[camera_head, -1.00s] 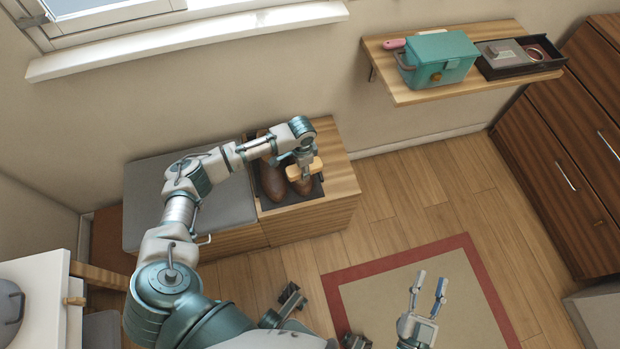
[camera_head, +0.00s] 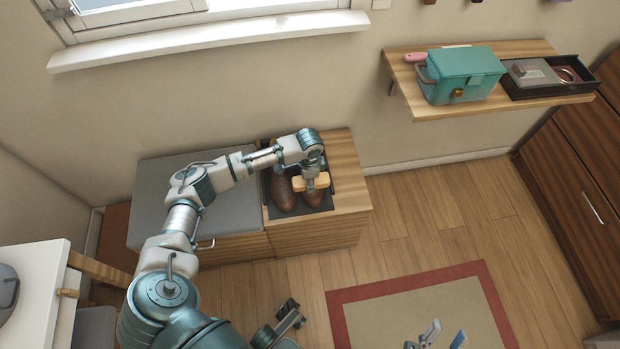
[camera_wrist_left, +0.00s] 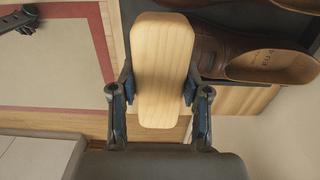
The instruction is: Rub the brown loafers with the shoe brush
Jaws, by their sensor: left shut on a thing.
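The brown loafers (camera_head: 284,193) stand side by side on a dark tray (camera_head: 283,214) on the wooden end of the bench. They also show at the top right of the left wrist view (camera_wrist_left: 235,52). My left gripper (camera_head: 311,181) is shut on the shoe brush (camera_head: 299,184), gripping its pale wooden back, which fills the middle of the left wrist view (camera_wrist_left: 161,65). The brush is over the front of the right-hand loafer; its bristles are hidden, so contact cannot be told. My right gripper (camera_head: 441,338) is open and empty over the rug, partly cut off below.
The bench has a grey cushion (camera_head: 160,197) on its left. A wall shelf (camera_head: 411,93) holds a teal box (camera_head: 462,75) and a black tray (camera_head: 552,91). A red-bordered rug (camera_head: 376,291) lies on the floor. A brown cabinet (camera_head: 570,185) stands at right.

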